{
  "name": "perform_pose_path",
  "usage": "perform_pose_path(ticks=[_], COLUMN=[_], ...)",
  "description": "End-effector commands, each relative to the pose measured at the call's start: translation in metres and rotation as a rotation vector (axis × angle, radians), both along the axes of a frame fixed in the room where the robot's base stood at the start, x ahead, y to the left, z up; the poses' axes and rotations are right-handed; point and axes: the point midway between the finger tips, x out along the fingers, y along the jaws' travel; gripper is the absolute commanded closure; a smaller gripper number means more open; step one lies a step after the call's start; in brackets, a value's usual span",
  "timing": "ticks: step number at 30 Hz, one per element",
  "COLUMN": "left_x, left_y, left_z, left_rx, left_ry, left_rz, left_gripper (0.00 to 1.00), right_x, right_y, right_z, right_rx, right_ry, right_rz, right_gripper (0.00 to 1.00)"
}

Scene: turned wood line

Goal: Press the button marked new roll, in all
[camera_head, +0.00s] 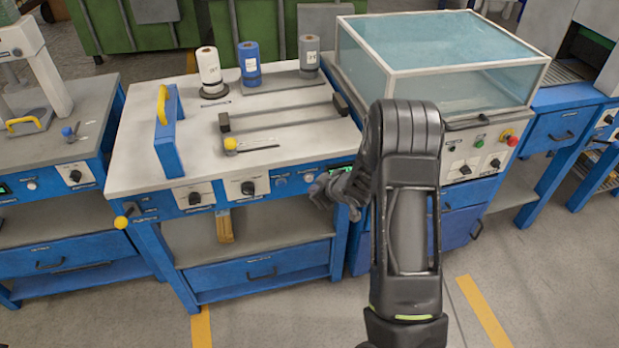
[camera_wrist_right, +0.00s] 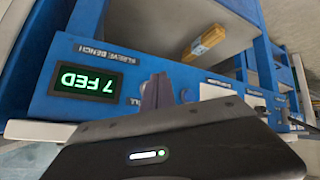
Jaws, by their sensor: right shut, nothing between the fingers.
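The blue front panel (camera_head: 262,187) of the middle bench carries knobs, small buttons and a green-lit display. My right gripper (camera_head: 325,190) is shut and empty at the right end of this panel, just below the display. In the right wrist view, its closed fingertips (camera_wrist_right: 157,90) point at the panel beside the display (camera_wrist_right: 79,80), which reads "7 FED" upside down. A label (camera_wrist_right: 132,101) ending in "LL" is partly covered by the fingers. The button there is hidden, and I cannot tell whether the fingertips touch it. My left gripper is not in view.
A pale button (camera_head: 308,178) and a blue button (camera_head: 280,180) sit left of the display. A black knob (camera_head: 248,188) is further left. Film rolls (camera_head: 249,63) stand at the bench's back. A glass-covered machine (camera_head: 440,50) stands right. A yellow-tipped lever (camera_head: 122,222) sticks out front left.

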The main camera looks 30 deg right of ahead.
Motion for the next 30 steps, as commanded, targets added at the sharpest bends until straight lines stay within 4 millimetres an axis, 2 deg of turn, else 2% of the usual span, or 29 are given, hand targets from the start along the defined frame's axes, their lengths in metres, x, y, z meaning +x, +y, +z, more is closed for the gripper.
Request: perform_pose_path(ticks=[6,30], left_x=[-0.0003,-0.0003], left_y=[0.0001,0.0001], left_z=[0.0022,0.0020], left_rx=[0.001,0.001], left_ry=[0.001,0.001], left_rz=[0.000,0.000], left_gripper=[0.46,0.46], right_x=[0.0087,0.0092], right_y=[-0.0031,-0.0031], right_z=[-0.0004,-0.0001], right_rx=[0.001,0.001], right_ry=[0.000,-0.001], right_rz=[-0.001,0.000], right_gripper=[1.00,1.00])
